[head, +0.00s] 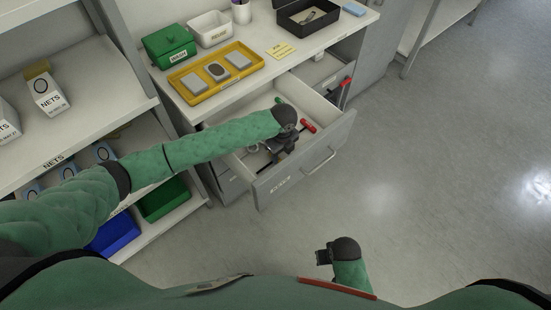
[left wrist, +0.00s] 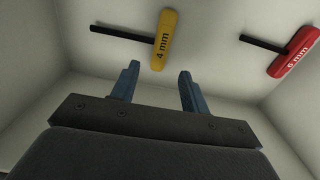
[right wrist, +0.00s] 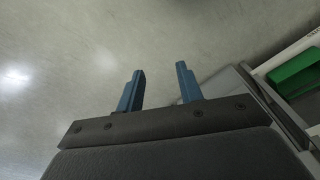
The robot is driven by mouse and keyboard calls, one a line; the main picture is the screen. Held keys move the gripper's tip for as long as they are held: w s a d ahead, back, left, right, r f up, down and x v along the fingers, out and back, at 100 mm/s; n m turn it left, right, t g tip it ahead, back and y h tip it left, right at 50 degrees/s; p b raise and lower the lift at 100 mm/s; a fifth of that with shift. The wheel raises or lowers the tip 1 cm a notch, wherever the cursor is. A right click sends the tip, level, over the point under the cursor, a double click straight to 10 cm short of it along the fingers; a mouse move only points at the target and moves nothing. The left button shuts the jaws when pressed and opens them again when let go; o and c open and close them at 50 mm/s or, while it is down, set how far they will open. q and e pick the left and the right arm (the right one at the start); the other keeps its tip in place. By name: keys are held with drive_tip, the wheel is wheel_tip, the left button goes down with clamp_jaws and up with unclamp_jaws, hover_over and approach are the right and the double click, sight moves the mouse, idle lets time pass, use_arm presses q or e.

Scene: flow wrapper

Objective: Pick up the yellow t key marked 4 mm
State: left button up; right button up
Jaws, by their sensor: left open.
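The yellow T key marked 4 mm (left wrist: 164,40) lies in the open drawer in the left wrist view, its black shaft pointing left. In the head view the left gripper (head: 284,143) is inside the drawer (head: 322,131). My right gripper (right wrist: 160,88) is open and empty above the floor; in the head view it shows low in the middle (head: 322,257).
A red T key marked 6 mm (left wrist: 294,52) lies right of the yellow one. Drawer walls surround the left gripper. Above, the counter holds a yellow tray (head: 197,97), a green box (head: 168,47) and a black box (head: 291,28). Open floor (head: 440,190) lies to the right.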

sight(268, 165)
use_arm(q)
drive_tip(key=f+p, duration=0.1)
drive_tip(key=f, duration=0.3)
drive_tip(key=shift+s, duration=0.2)
clamp_jaws()
use_arm(e)
wheel_tip(268, 165, down, 6)
drive_tip(key=shift+s+d, duration=0.25)
drive_tip(key=shift+s, duration=0.2)
use_arm(q)
drive_tip(key=shift+r, duration=0.1)
